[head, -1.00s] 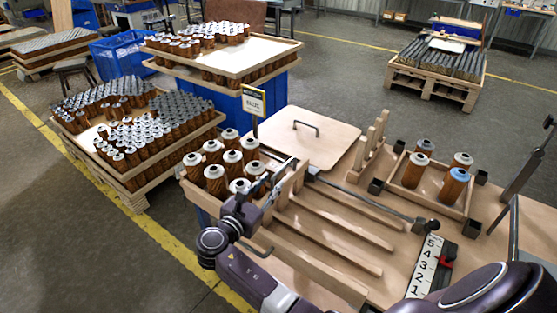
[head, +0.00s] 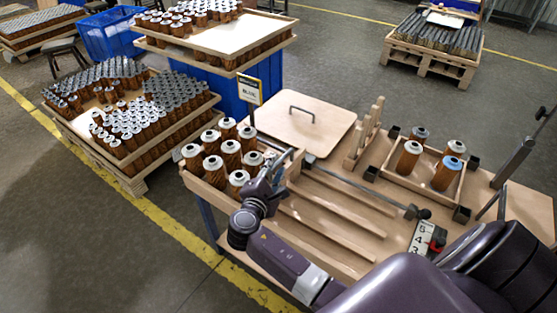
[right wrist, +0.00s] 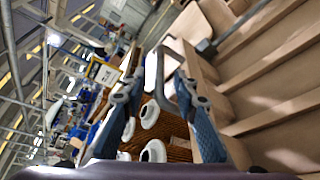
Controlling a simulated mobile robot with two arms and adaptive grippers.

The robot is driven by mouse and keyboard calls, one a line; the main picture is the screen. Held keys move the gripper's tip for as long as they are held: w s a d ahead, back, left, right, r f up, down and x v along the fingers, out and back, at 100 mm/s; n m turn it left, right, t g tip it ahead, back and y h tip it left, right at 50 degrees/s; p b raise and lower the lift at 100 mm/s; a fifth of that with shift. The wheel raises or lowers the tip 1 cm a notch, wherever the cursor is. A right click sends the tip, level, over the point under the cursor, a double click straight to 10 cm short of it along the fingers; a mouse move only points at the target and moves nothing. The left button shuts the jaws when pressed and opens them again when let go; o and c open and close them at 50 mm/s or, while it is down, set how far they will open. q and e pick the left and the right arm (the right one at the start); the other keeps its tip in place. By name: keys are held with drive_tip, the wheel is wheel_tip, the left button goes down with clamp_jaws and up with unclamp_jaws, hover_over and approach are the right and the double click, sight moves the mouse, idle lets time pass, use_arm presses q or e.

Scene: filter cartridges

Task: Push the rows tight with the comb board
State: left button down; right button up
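The comb board, a wooden piece (head: 292,167), stands at the right end of an open wooden box (head: 206,192). Several brown filter cartridges with white caps (head: 231,147) stand in rows in the box, left of the board. My right gripper (head: 272,173) is at the board's upper edge, partly hiding it. In the right wrist view its two fingers (right wrist: 160,68) are apart, with a grey loop handle (right wrist: 153,78) between them. I cannot tell whether they touch the handle. White caps (right wrist: 150,115) show below it. My left gripper is out of view.
Wooden rails (head: 335,207) run across the bench right of the box. A lid with a handle (head: 303,131) lies behind.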

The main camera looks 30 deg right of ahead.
sight(279, 161)
drive_tip(key=shift+x, duration=1.55)
drive_tip(key=shift+c, duration=0.4)
clamp_jaws()
